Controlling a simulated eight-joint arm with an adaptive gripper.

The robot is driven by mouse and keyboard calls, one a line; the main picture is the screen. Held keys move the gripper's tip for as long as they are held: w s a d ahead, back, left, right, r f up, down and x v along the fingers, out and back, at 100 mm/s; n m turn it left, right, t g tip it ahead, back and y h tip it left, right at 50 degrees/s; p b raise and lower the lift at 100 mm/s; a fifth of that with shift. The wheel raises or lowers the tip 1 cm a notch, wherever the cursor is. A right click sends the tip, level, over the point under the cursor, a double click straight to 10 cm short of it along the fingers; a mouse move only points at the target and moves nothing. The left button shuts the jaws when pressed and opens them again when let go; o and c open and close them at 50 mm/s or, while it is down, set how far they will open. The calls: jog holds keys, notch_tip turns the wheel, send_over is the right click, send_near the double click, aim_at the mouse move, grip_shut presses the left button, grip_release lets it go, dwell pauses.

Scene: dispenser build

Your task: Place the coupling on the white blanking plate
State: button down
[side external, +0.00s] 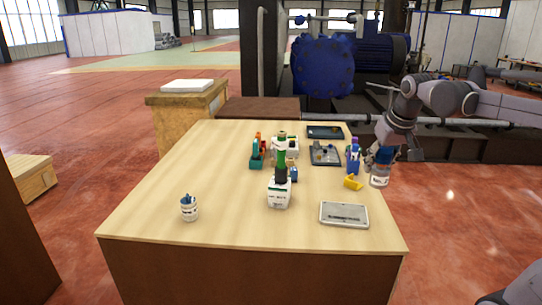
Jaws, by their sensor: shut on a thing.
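My gripper (380,166) is at the right edge of the table. It is shut on a small white cylindrical part (379,181) with dark marking, which hangs below the fingers; I cannot tell for sure that this is the coupling. A pale plate (344,222) with a grey rim and dark lettering lies flat at the near right of the table, below and left of the gripper in the picture. It looks like the blanking plate. Nothing rests on it. The fingertips are small and partly hidden.
A white bottle-like unit with a green top (278,192) stands mid-table. A yellow piece (353,183) and a blue bottle (353,160) are close left of the gripper. Dark trays (325,132) lie behind. A white jar (189,210) stands near left.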

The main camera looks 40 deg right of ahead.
jog(key=s+d+r, duration=0.2)
jog(key=s, duration=0.1)
send_over(342, 210)
notch_tip(342, 210, down, 7)
jog(key=shift+m, duration=0.3)
jog(key=shift+d+f, duration=0.1)
jog(key=shift+f, duration=2.05)
jog(key=shift+f, duration=0.1)
jog(key=c, duration=0.8)
grip_release()
jog(key=shift+o, duration=0.2)
